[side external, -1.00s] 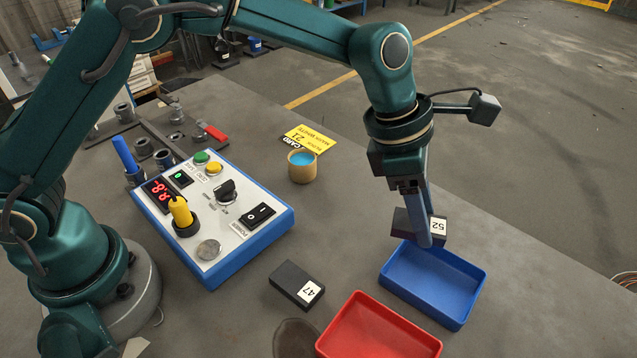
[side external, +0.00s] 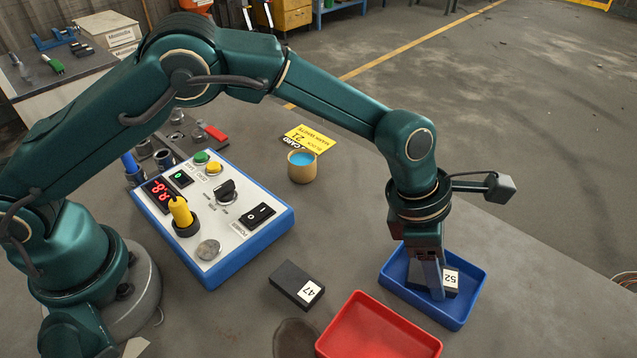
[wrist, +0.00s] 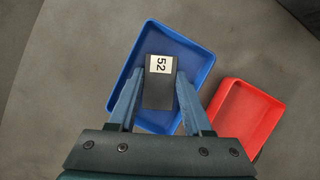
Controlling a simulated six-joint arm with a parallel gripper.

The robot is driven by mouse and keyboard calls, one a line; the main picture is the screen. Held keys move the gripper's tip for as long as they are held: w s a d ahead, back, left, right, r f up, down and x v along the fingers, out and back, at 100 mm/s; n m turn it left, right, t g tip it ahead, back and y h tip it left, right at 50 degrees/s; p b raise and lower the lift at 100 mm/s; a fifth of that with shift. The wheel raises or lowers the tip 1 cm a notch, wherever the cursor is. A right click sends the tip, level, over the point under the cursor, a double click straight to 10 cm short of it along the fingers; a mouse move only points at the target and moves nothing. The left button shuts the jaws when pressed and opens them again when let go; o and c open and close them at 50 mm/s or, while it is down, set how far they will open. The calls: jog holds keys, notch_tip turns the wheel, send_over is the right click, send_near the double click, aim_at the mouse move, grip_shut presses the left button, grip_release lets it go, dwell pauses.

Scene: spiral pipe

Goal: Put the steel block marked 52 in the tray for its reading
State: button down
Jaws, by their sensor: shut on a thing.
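The dark steel block marked 52 (side external: 451,283) is between the fingers of my gripper (side external: 437,292), which is shut on it. The block is down inside the blue tray (side external: 398,287); I cannot tell whether it touches the tray floor. In the wrist view the block (wrist: 159,92) sits between both fingers, its white label facing the camera, with the blue tray (wrist: 205,66) around it. The red tray (side external: 372,330) is empty and stands beside the blue one. It also shows in the wrist view (wrist: 245,112). The control box display (side external: 161,194) is lit red; its digits are hard to read.
The blue-edged control box (side external: 225,215) stands near my base. A tan cup (side external: 302,166) and a yellow card (side external: 308,138) are farther back. The table's right side is clear.

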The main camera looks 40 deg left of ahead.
jog(key=c, duration=0.6)
grip_release()
jog(key=shift+f, duration=0.1)
